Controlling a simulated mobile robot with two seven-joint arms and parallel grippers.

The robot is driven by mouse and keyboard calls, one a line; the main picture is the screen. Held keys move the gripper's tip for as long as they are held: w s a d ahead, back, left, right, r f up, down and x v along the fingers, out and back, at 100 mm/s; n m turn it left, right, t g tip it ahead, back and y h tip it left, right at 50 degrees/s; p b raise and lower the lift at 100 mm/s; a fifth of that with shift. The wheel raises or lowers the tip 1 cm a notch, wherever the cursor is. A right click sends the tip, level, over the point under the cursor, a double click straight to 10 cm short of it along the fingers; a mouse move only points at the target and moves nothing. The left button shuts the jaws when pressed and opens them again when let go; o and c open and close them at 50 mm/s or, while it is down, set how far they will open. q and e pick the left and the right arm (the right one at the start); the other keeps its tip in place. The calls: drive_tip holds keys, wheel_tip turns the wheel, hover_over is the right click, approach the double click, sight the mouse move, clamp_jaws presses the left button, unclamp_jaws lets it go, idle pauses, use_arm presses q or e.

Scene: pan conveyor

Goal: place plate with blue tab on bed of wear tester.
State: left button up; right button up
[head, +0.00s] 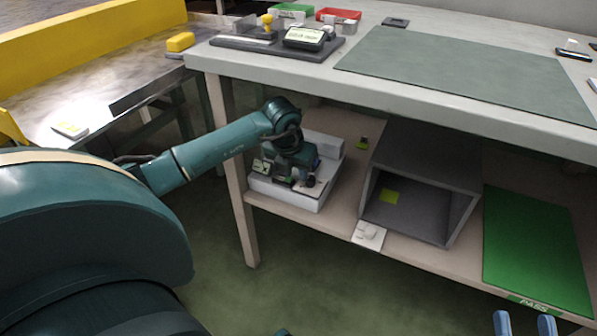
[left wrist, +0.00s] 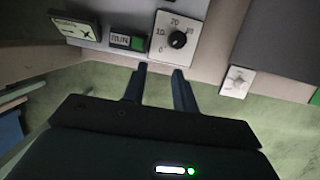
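A white machine (head: 288,196), which looks like the wear tester, stands on the lower shelf at the left. In the left wrist view its front panel shows a RUN switch (left wrist: 128,41), a dial (left wrist: 176,40) and a tilted label plate (left wrist: 75,28). My left gripper (left wrist: 158,75) is in front of this panel, fingers apart with nothing seen between them. My left arm hides most of the machine's top in the head view. My right gripper (head: 524,322) shows only its two blue fingertips at the bottom right, apart and empty. I cannot make out a plate with a blue tab.
A small white switch plate (head: 369,235) is at the shelf edge. A green PASS mat (head: 535,245) lies at the right. The bench top (head: 370,95) overhangs the shelf.

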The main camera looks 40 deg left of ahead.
use_arm(q)
drive_tip(key=shift+s, duration=0.3)
drive_tip(key=s+d+f+m+g+h, duration=0.1)
drive_tip(key=s+d+h, duration=0.35)
drive_tip(key=d, duration=0.75)
drive_tip(key=s+d+f+m+h, duration=0.15)
drive_tip(key=s+d+h, duration=0.3)
drive_tip(key=d, duration=0.65)
drive_tip(key=s+d+r+n+h, duration=0.3)
drive_tip(key=s+d+r+h, duration=0.3)
drive_tip(key=d+r+h, duration=0.3)
drive_tip(key=s+a+r+n+t+y, duration=0.1)
drive_tip(key=r+n+t+y, duration=0.2)
drive_tip(key=n+t, duration=0.5)
drive_tip(key=s+a+r+n+t+y, duration=0.1)
drive_tip(key=r+n+t+y, duration=0.3)
drive_tip(key=n, duration=1.4)
drive_tip(key=s+t+y, duration=0.1)
drive_tip(key=t, duration=0.2)
drive_tip(key=shift+r+n+t, duration=0.2)
drive_tip(key=shift+n+t, duration=0.15)
drive_tip(key=shift+t, duration=0.05)
drive_tip(key=shift+r, duration=0.1)
